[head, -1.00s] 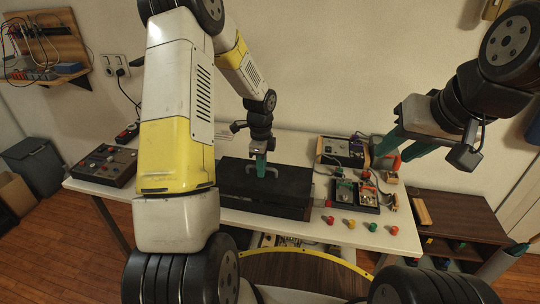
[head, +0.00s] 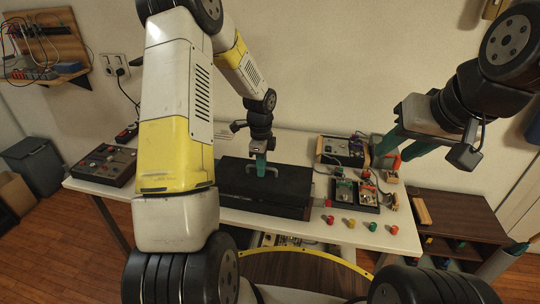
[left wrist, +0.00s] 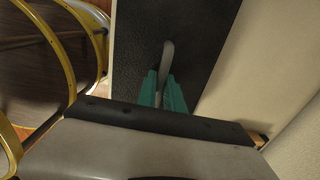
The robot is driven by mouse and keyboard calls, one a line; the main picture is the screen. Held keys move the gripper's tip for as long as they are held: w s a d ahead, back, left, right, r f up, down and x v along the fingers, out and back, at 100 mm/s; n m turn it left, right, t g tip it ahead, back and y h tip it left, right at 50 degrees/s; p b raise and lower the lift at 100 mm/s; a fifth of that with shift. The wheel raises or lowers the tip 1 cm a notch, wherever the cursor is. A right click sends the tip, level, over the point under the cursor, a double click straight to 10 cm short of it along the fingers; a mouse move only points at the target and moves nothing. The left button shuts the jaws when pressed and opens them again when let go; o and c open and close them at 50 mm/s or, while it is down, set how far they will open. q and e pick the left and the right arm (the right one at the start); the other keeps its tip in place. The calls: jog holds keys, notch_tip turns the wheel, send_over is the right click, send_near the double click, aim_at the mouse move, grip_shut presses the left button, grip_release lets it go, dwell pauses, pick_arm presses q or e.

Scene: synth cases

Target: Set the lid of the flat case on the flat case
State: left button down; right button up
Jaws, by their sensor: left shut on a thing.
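My left gripper (head: 261,173) is shut on the lid's grey arched handle (head: 279,172). In the left wrist view the teal fingers (left wrist: 163,88) close around the handle (left wrist: 168,55), above the dark grained lid (left wrist: 205,35); the case below is hidden there. My right gripper (head: 392,157) is open and empty, above the right part of the table.
A dark control box (head: 104,165) stands at the table's left end. Trays with electronic parts (head: 357,190) stand right of the case. Several small coloured knobs (head: 351,223) lie near the front right edge. A brown cabinet (head: 455,215) stands at the right.

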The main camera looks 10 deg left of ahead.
pick_arm(q)
jog(key=shift+f, duration=1.15)
jog(key=c, duration=1.4)
grip_release()
jog(key=shift+r, duration=3.95)
